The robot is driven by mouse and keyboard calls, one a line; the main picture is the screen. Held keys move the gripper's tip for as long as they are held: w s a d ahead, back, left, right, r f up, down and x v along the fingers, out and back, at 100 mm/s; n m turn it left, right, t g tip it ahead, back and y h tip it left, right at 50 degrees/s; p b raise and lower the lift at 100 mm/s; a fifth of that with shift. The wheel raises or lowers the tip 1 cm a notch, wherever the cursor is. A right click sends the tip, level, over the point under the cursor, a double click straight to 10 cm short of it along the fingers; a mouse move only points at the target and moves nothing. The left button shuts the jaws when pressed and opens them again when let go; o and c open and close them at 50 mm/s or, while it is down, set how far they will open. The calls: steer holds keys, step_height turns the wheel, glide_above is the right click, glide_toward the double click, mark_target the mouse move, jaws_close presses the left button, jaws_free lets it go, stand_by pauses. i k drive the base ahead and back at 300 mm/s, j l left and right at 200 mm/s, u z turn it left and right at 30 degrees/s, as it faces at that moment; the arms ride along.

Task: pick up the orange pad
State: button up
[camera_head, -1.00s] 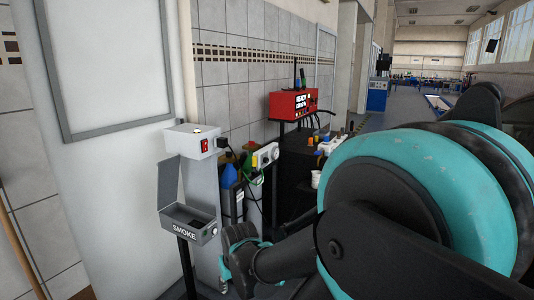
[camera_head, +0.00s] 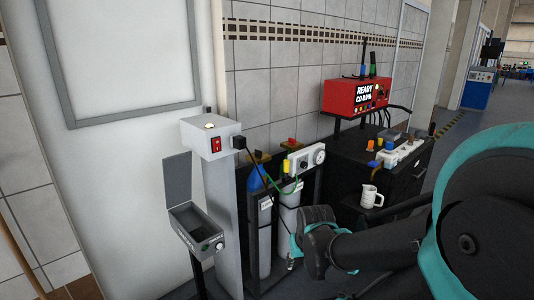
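On the black cabinet (camera_head: 402,182) at the right lie small coloured items. My gripper (camera_head: 291,262) is at the end of my dark and teal arm, low in the middle of the picture. It is left of and below the cabinet top, well apart from the orange piece. Its fingers are small and partly hidden by my arm, so their opening is unclear.
A red box (camera_head: 352,96) marked READY stands behind the cabinet top. A white mug (camera_head: 371,196) is at the cabinet's front. Gas cylinders (camera_head: 289,215) stand left of it. A grey post with a switch box (camera_head: 211,138) and an open metal box (camera_head: 195,226) are further left.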

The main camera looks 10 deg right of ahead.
mark_target(370, 145)
steer(key=i+l, duration=0.15)
steer(key=l, duration=0.25)
steer(key=i+l, duration=0.2)
steer(key=l, duration=0.2)
steer(key=i+l, duration=0.15)
steer(key=l, duration=0.25)
steer(key=i+l, duration=0.2)
steer(key=l, duration=0.2)
steer(key=i+l, duration=0.15)
steer(key=l, duration=0.25)
steer(key=i+l, duration=0.15)
steer(key=l, duration=0.25)
